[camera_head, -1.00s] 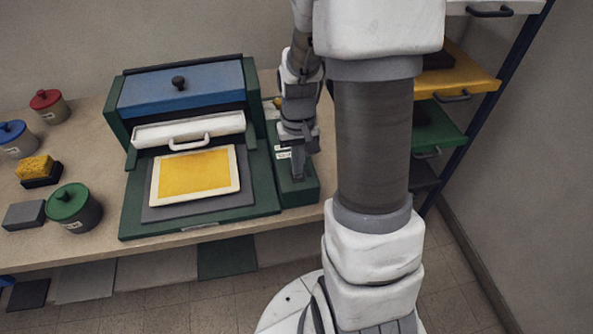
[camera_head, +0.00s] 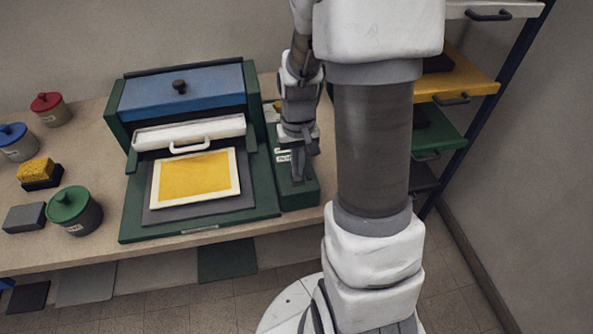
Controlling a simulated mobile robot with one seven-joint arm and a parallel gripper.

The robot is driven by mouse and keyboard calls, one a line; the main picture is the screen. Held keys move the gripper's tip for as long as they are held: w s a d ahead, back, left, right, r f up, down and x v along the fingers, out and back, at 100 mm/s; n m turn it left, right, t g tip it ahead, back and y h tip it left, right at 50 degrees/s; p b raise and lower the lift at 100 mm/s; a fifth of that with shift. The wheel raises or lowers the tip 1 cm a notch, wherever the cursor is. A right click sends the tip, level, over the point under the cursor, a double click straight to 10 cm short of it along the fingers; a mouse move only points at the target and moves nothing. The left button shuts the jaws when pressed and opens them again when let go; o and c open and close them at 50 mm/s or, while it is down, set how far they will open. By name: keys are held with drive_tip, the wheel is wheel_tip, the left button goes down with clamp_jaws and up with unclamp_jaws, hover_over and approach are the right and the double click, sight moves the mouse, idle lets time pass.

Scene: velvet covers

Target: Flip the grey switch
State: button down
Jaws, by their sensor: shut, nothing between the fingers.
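The grey switch is not clearly visible; my gripper covers part of the green control box (camera_head: 302,196) where a switch could sit. The box stands on the table at the right side of the green press. A small white label (camera_head: 284,158) shows on its top. My gripper (camera_head: 297,176) points down over the box, shut and empty, with its fingertips at or just above the box top. I cannot tell whether it touches anything.
The green press (camera_head: 262,190) with a blue lid (camera_head: 180,92) and white handled bar (camera_head: 190,131) is close to the left of my gripper. A yellow sheet in a pale frame (camera_head: 236,181) lies on it. Lidded pots (camera_head: 80,216) stand further left. A shelf rack (camera_head: 470,86) stands at right.

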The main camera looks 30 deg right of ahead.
drive_tip(key=shift+r+p, duration=1.9)
drive_tip(key=shift+r, duration=0.9)
drive_tip(key=shift+r, duration=0.1)
drive_tip(key=s+a+r+n+t, duration=0.1)
drive_tip(key=s+a+r+t, duration=0.1)
drive_tip(key=r, duration=0.4)
drive_tip(key=s+a+r+n+t, duration=0.1)
drive_tip(key=s+a+r, duration=0.4)
drive_tip(key=s+r, duration=0.1)
drive_tip(key=s+a+r+n+t, duration=0.1)
drive_tip(key=s+a+r+t, duration=0.1)
drive_tip(key=r, duration=0.6)
drive_tip(key=shift+s+a+t, duration=0.3)
drive_tip(key=shift+s+a, duration=0.5)
drive_tip(key=shift+s, duration=0.4)
